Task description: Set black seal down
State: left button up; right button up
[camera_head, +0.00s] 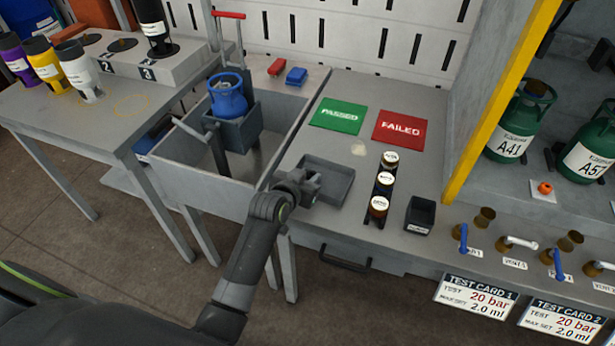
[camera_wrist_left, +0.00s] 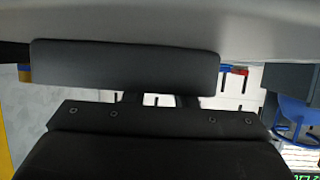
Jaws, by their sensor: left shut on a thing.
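My left gripper (camera_head: 312,183) is over the shallow dark tray (camera_head: 338,184) on the grey bench, at the tray's left side. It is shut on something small. The black seal itself cannot be made out, as the jaws hide it. In the left wrist view, the dark jaws of my left gripper (camera_wrist_left: 160,99) fill most of the picture, and no seal shows clearly between them. I cannot tell whether the jaws touch the tray. My right gripper is not in view.
A rack (camera_head: 372,219) of capped jars and a small black bin (camera_head: 420,214) stand right of the tray. Behind lie the green PASSED mat (camera_head: 338,116) and red FAILED mat (camera_head: 401,128). A blue cylinder (camera_head: 228,95) sits in a holder to the left.

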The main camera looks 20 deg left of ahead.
pick_arm(q)
jog(key=shift+s+f, duration=0.25)
jog(key=shift+f, duration=0.45)
jog(key=o, duration=0.9)
jog(key=shift+f, duration=0.1)
jog(key=shift+o, duration=0.2)
jog(key=shift+r, duration=0.7)
jog(key=v, duration=1.1)
jog(key=shift+s+r+p, duration=0.2)
jog(key=shift+r+p, duration=0.15)
jog(key=shift+r, duration=0.05)
jog(key=shift+a, duration=0.1)
